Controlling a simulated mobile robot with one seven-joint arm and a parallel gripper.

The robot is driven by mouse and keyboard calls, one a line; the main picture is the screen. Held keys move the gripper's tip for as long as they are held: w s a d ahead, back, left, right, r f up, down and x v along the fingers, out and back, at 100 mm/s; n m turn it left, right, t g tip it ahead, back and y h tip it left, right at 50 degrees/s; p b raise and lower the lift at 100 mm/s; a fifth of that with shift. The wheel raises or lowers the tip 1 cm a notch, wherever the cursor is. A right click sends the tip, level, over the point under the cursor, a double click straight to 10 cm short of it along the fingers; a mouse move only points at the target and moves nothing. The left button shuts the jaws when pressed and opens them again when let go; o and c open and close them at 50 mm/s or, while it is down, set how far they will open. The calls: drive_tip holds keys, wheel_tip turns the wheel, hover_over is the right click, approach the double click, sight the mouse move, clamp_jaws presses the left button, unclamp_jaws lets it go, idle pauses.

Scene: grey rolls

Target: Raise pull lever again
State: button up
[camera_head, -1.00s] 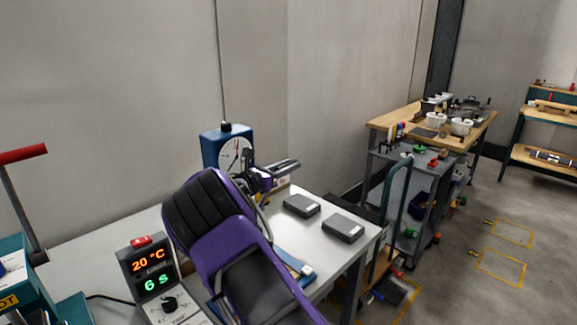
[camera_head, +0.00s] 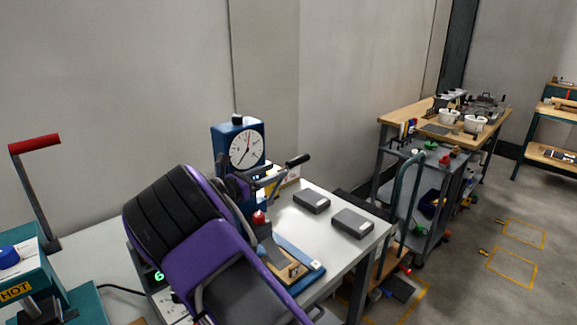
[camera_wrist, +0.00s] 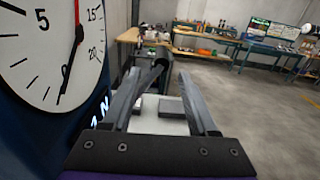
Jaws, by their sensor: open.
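The pull lever (camera_head: 297,160) has a black grip and points up to the right from the blue stand with the white dial gauge (camera_head: 246,149). In the wrist view the dark lever (camera_wrist: 160,68) shows in the space between my fingers. My gripper (camera_wrist: 158,76) is open, its two grey fingers apart, close beside the dial. I cannot tell whether a finger touches the lever. In the head view my purple arm hides part of the stand and most of my fingers. A red knob and a wooden block on a blue base (camera_head: 291,269) sit below.
Two dark grey boxes (camera_head: 312,201) lie on the white table (camera_head: 333,186) right of the stand. A teal press marked HOT (camera_head: 15,292) with a red-handled lever (camera_head: 34,144) stands at left. A grey cart (camera_head: 417,195) and wooden bench are beyond; a wall stands behind.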

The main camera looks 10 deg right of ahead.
drive_tip(key=v, duration=0.7)
